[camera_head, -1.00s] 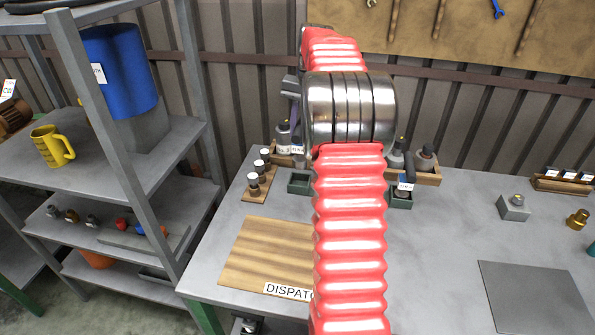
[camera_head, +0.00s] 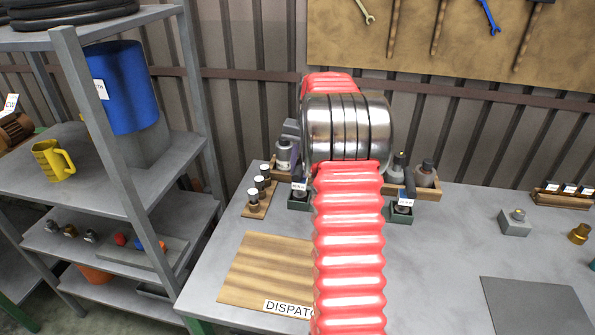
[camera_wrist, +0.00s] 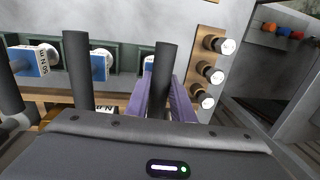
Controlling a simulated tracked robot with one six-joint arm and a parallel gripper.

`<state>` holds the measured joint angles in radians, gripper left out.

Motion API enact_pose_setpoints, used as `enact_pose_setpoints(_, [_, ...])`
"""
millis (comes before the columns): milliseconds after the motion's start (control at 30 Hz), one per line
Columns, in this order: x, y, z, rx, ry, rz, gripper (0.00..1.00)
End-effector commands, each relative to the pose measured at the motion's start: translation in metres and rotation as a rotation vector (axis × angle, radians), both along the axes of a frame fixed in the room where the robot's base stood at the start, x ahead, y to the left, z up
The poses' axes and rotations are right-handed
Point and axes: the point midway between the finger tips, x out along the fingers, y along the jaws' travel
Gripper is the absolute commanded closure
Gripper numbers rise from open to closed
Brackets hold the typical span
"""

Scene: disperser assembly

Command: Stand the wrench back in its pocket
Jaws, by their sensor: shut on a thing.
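My gripper (camera_wrist: 160,105) has purple fingers closed on the dark handle of a wrench (camera_wrist: 160,75). In the head view my arm hides most of the gripper and handle; the wrench's small white tag (camera_head: 299,185) shows left of the arm. The tag is at the leftmost green pocket (camera_head: 300,204), right at its top. The wrench looks roughly upright. I cannot tell whether its lower end rests on the pocket floor. In the wrist view two other dark handles stand in line, with blue-and-white tags (camera_wrist: 101,65) beside the green pockets.
Three white-capped bottles on a wooden rack (camera_head: 254,208) stand close left of the pocket. Wooden boxes with bottles (camera_head: 424,175) stand behind. Another tagged wrench (camera_head: 409,183) stands right of my arm. A wooden board (camera_head: 262,270) lies in front.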

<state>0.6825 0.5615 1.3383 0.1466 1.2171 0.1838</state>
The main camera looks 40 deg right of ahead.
Motion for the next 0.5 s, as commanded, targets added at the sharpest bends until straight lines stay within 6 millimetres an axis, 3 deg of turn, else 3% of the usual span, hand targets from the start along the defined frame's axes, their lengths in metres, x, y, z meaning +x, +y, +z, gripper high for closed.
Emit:
enact_pose_setpoints(467, [0.0006,0.0001,-0.0095,-0.001,-0.002,0.001,1.0])
enact_pose_setpoints(500, [0.0003,0.0004,-0.011,-0.001,-0.001,0.0,0.78])
